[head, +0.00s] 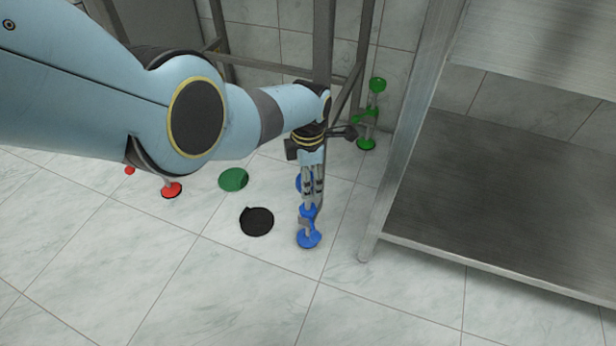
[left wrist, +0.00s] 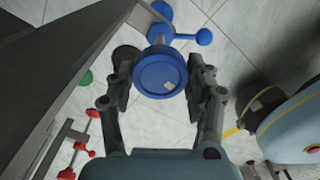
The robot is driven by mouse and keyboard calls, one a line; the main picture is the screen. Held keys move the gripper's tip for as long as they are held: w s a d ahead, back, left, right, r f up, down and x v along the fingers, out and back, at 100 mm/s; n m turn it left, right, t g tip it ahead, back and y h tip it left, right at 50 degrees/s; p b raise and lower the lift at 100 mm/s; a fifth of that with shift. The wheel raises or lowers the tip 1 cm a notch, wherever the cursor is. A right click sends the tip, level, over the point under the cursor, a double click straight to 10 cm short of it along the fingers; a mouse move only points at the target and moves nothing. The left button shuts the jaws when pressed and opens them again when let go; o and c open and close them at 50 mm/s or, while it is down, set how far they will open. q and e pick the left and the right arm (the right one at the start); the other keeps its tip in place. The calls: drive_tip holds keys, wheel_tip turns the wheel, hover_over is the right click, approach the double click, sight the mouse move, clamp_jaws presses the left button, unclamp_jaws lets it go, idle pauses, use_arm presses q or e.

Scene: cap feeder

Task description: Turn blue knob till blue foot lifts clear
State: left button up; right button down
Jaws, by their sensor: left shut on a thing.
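The blue knob (left wrist: 160,74) is a round disc with a small pale mark, seen face-on between the fingers in the left wrist view. My left gripper (left wrist: 160,88) is shut on it, one finger on each side. In the head view my left gripper (head: 313,192) points down and its fingers cover most of the knob. Below it are a blue middle part (head: 308,213) and the round blue foot (head: 308,239) by the floor. I cannot tell whether the foot touches the floor. A blue part with a ball-ended arm (left wrist: 204,37) shows beyond the knob. My right gripper is not in view.
A green screw foot (head: 366,143) stands behind to the right, a red foot (head: 172,190) to the left. A black disc (head: 257,221) and a green disc (head: 233,179) lie on the tiles. A steel shelf (head: 480,245) bounds the right. The front floor is clear.

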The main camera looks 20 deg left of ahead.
use_arm(q)
drive_tip(key=shift+s+f+n, duration=0.1)
drive_tip(key=shift+f+n, duration=0.05)
drive_tip(key=shift+n, duration=2.05)
drive_tip(key=o, duration=0.9)
drive_tip(key=shift+r, duration=0.2)
drive_tip(key=shift+r, duration=0.65)
wheel_tip(320, 180, up, 10)
drive_tip(key=shift+r, duration=0.15)
